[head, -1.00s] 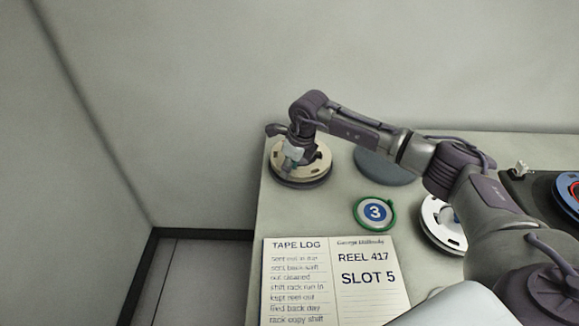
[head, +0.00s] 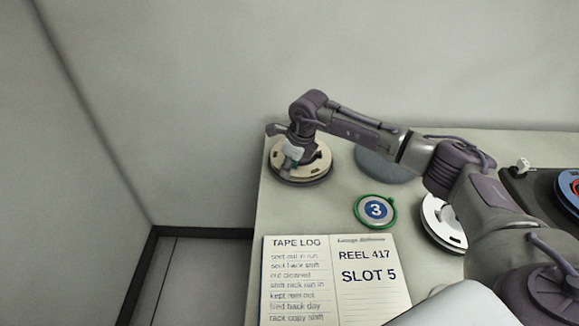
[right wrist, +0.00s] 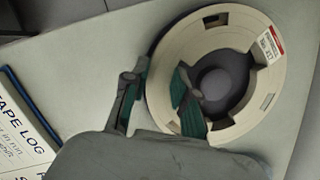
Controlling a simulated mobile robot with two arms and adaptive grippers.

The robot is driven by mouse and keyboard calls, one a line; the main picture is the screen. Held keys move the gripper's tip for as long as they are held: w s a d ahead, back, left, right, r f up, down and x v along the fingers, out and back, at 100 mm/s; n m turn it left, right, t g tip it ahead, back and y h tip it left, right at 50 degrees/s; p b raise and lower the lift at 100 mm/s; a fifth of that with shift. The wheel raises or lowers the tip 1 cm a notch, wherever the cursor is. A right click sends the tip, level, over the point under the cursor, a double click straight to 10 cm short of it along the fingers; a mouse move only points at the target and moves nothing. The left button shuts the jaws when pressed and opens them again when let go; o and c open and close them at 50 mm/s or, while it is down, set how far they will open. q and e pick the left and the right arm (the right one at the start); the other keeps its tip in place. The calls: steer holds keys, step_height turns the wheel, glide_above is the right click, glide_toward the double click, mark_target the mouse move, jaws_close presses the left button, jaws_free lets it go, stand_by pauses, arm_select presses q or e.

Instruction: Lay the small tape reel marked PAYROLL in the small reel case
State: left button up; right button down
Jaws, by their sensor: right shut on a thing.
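A cream tape reel (head: 314,165) with a dark underside lies at the far left corner of the table. It fills much of the right wrist view (right wrist: 265,110), with a red and white label on its rim; I cannot read PAYROLL on it. My right gripper (head: 288,162) is shut on this reel, with one finger outside the rim and the other at the hub opening, as the right wrist view (right wrist: 160,105) shows. A round blue-grey thing (head: 375,168) lies partly behind my right arm; I cannot tell whether it is the small reel case. My left gripper is not in view.
A green-ringed disc marked 3 (head: 376,210) lies mid-table. An open tape log (head: 337,285) reads REEL 417, SLOT 5. A white reel (head: 441,222) is partly hidden by my arm. Dark equipment with a blue and red reel (head: 571,190) stands at right. The table's left edge is close to the cream reel.

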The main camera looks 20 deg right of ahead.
steer(key=shift+f+b, duration=0.5)
steer(key=shift+f, duration=0.1)
stand_by(0.3)
steer(key=c, duration=0.8)
jaws_free()
steer(key=shift+c, duration=0.5)
steer(key=c, duration=0.3)
steer(key=shift+r, duration=0.1)
steer(key=shift+w+a+r+p+v, duration=0.15)
steer(key=shift+w+p+v, duration=0.15)
steer(key=shift+p+v, duration=0.9)
steer(key=shift+w+a+p+v, duration=0.25)
steer(key=shift+p+v, duration=0.4)
steer(key=shift+v, duration=1.05)
steer(key=shift+w+a+r+p+v, duration=0.1)
steer(key=shift+w+p+v, duration=0.25)
steer(key=shift+p+v, duration=0.85)
steer(key=shift+r, duration=0.2)
